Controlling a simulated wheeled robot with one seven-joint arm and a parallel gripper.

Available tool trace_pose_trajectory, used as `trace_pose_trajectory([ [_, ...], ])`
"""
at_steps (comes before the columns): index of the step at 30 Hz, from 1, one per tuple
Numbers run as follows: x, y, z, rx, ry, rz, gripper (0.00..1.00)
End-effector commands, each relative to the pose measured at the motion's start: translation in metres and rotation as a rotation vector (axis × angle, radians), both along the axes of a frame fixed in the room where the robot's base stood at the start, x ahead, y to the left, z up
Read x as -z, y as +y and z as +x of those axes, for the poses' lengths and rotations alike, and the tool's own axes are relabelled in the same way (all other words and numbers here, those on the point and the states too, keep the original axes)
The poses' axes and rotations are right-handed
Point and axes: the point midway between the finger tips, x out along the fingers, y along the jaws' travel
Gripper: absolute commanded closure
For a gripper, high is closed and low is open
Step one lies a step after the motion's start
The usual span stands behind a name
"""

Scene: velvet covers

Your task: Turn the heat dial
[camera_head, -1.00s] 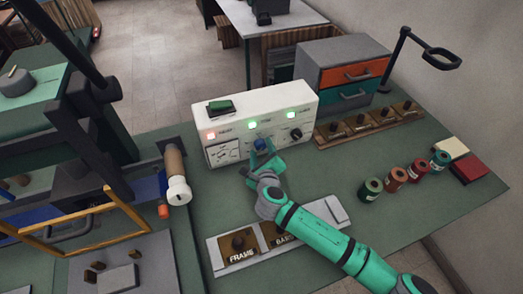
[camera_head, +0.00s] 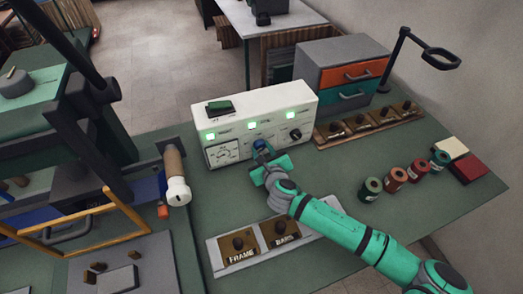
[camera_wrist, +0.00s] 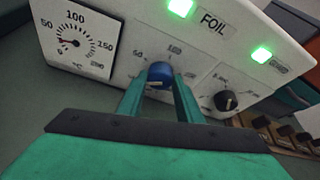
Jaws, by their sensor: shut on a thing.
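The white control box (camera_head: 225,128) stands on the green table. Its blue dial (camera_head: 259,144) is in the middle of the front face, with scale numbers around it. My gripper (camera_wrist: 160,85) has its two green fingers on either side of the blue dial (camera_wrist: 160,73) and is shut on it. A gauge (camera_wrist: 72,42) marked 50, 100 and 150 is left of the dial, its needle near the low end. A black knob (camera_wrist: 226,100) is to the right. The lights (camera_head: 252,125) above are all green. The fingers hide part of the dial's scale.
A drawer unit (camera_head: 344,70) stands behind the box on the right. A wooden rack (camera_head: 368,124), several spools (camera_head: 395,178) and a lamp-like stand (camera_head: 400,50) are at right. A FRAME/BARS tray (camera_head: 217,254) lies in front, below my arm. A press with an orange frame is at left.

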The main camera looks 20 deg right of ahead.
Motion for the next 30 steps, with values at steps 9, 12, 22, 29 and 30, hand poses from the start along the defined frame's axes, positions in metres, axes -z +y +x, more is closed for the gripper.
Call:
trace_pose_trajectory([
  [9, -0.0012, -0.0047, -0.0003, 0.000, 0.010, 0.298, 0.90],
  [12, -0.0009, -0.0058, -0.0004, 0.001, 0.013, 0.393, 0.90],
  [22, 0.0000, -0.0083, 0.0000, 0.000, 0.023, 0.708, 0.90],
  [29, 0.0014, -0.0104, 0.0002, 0.001, 0.030, 0.927, 0.90],
  [30, 0.0017, -0.0105, 0.0002, 0.002, 0.031, 0.965, 0.90],
])
